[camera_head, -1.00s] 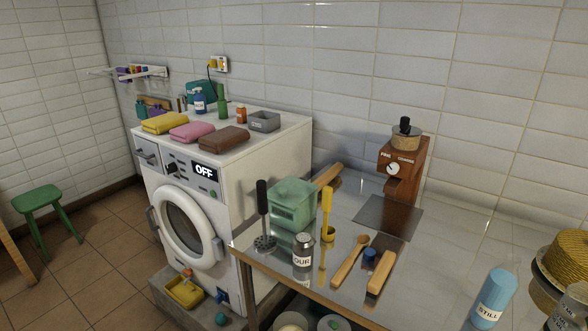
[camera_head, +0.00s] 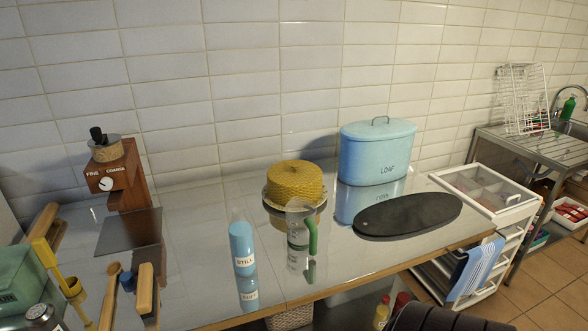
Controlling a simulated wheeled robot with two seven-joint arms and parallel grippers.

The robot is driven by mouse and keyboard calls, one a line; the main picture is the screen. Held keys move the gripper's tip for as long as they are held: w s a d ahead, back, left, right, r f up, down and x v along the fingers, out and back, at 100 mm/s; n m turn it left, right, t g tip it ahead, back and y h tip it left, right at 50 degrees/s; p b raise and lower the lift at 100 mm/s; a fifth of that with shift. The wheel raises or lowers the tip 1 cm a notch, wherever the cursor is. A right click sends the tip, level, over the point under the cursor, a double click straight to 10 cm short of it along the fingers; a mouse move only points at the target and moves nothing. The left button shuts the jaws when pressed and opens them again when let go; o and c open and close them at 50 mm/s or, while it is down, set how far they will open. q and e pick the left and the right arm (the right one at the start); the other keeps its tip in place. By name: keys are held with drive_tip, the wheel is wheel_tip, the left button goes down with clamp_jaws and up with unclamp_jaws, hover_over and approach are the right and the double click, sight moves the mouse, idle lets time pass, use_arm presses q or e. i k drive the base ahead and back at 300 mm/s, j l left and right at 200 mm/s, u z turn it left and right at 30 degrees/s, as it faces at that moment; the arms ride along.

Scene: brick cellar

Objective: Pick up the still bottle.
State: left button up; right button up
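The still bottle (camera_head: 241,244) is a blue bottle with a clear top and a white label reading STILL. It stands upright on the shiny metal counter (camera_head: 200,275), near the front edge, left of a clear jug with a green handle (camera_head: 300,228). Nothing touches the bottle, and its reflection shows below it on the counter. Neither of my grippers is in the head view.
A yellow woven dome (camera_head: 295,182) stands behind the jug. A blue LOAF bin (camera_head: 376,152) and a dark oval board (camera_head: 408,215) are to the right. A wooden grinder (camera_head: 118,178) and wooden utensils (camera_head: 146,288) are left. Bare counter surrounds the bottle's left side.

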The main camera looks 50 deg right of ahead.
sight(240, 230)
drive_tip(key=z, duration=1.7)
drive_tip(key=l, duration=0.2)
drive_tip(key=i+u, duration=0.05)
drive_tip(key=i, duration=0.05)
